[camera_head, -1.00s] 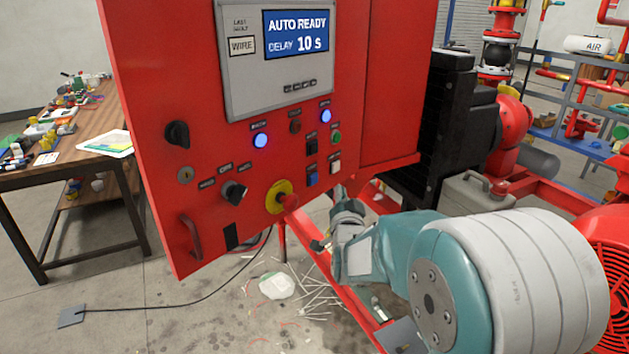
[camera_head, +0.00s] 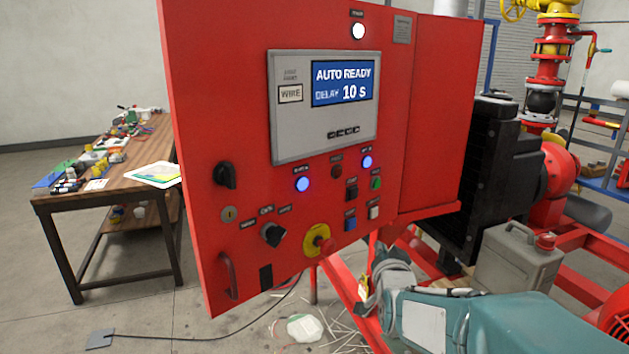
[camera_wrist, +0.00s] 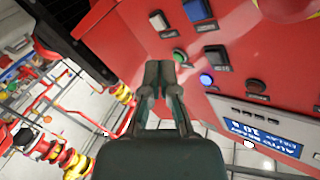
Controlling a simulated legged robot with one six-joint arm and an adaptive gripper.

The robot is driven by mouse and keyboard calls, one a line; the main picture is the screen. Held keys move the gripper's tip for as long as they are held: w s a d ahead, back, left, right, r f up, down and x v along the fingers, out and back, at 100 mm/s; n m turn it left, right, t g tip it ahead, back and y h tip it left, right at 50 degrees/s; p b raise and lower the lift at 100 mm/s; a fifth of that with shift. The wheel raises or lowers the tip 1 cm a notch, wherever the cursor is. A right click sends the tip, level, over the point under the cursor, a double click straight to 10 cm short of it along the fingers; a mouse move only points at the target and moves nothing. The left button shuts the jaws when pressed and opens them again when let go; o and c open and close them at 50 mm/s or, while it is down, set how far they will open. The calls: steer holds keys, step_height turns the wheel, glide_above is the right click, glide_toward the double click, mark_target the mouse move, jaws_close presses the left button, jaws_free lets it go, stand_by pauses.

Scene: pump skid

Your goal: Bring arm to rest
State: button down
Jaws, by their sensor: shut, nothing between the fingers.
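My arm (camera_head: 500,322) reaches in from the lower right of the head view, low in front of the red control cabinet (camera_head: 205,120). My gripper (camera_wrist: 165,75) shows in the wrist view, with its two fingers together and nothing between them. The green button (camera_wrist: 179,56) and other panel controls lie beyond and to the right of the fingertips. I cannot tell the gap to the panel. In the head view the fingers are not clear. The cabinet screen (camera_head: 343,82) reads "AUTO READY" and "DELAY 10 s".
A red emergency stop on a yellow ring (camera_head: 318,241) and a door handle (camera_head: 227,275) stick out of the cabinet. A grey can (camera_head: 515,262) and red frame rails stand at the right. A cluttered wooden table (camera_head: 105,190) is at the left. Litter lies on the floor.

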steer(key=s+f+n+g, duration=0.2)
steer(key=s+g, duration=0.3)
steer(key=s, duration=1)
steer(key=s+f+n+g, duration=0.2)
steer(key=s+n+g, duration=0.2)
steer(key=s, duration=1.1)
steer(key=shift+s+a+f+g+y, duration=0.2)
steer(key=shift+g+y, duration=0.2)
steer(key=shift+g, duration=0.6)
